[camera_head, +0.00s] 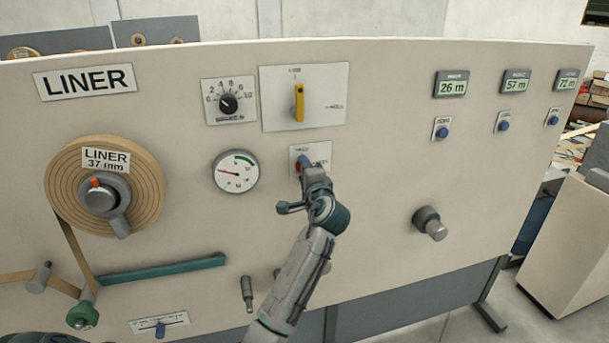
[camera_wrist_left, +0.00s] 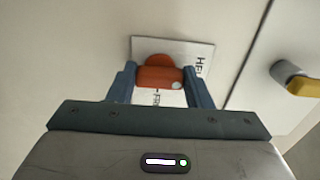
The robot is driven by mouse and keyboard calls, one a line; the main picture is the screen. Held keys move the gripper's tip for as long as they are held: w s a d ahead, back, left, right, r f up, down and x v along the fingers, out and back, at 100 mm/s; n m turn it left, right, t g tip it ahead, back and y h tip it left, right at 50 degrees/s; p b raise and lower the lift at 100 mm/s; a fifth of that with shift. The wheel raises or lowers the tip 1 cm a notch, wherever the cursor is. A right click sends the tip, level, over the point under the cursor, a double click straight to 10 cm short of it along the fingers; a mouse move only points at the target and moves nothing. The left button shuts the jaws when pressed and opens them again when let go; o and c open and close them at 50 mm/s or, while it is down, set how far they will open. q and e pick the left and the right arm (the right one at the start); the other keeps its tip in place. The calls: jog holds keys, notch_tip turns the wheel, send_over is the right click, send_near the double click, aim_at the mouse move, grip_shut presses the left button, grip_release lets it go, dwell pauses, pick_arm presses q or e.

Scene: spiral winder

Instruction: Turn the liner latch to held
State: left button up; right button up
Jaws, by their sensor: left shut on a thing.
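The liner latch is an orange-red knob (camera_wrist_left: 158,77) on a small white plate (camera_head: 322,152) in the middle of the machine's panel. In the left wrist view the plate carries partly hidden lettering, "HEL…" at the right and "FR…" below. A pale dot on the knob sits at its lower right, on the side between the two words. My left gripper (camera_head: 301,168) reaches up to the plate, and its two blue fingers (camera_wrist_left: 160,88) are shut on the knob's sides. In the head view the gripper hides most of the knob. My right gripper is not in view.
A yellow handle (camera_head: 299,103) on a white plate stands just above the latch. A dial gauge (camera_head: 236,171) is to its left, and a grey knob (camera_head: 429,222) sticks out at lower right. The liner roll (camera_head: 62,190) is at far left.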

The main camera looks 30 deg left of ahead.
pick_arm(q)
jog(key=shift+f, duration=0.1)
jog(key=o, duration=1)
jog(key=shift+b+v, duration=1.3)
jog(key=shift+v, duration=4.15)
